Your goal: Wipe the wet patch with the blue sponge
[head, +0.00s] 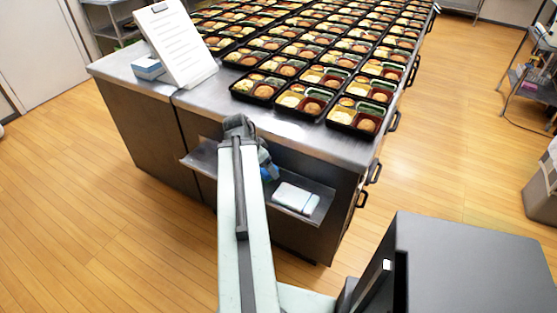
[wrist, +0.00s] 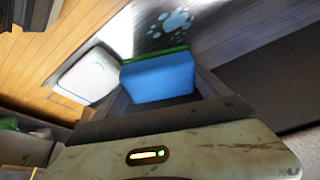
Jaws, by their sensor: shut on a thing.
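The blue sponge (wrist: 158,78) has a green layer along its far edge. In the wrist view it sits between the dark fingers of my gripper (wrist: 162,88), which is shut on it. In the head view a bit of the blue sponge (head: 270,173) shows beside the end of my arm, over the low shelf; most of my gripper is hidden there. The wet patch (wrist: 172,22) shows in the wrist view as pale blobs on the grey metal, beyond the sponge and apart from it in the picture. In the head view my arm hides the patch.
The low metal shelf (head: 202,158) juts from the counter's front. A white box-like item (head: 296,198) lies on its right part; it also shows left of the sponge in the wrist view (wrist: 88,75). The counter (head: 225,108) above holds several bento trays, a clipboard stand (head: 172,45) and a blue-and-white box (head: 148,68).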

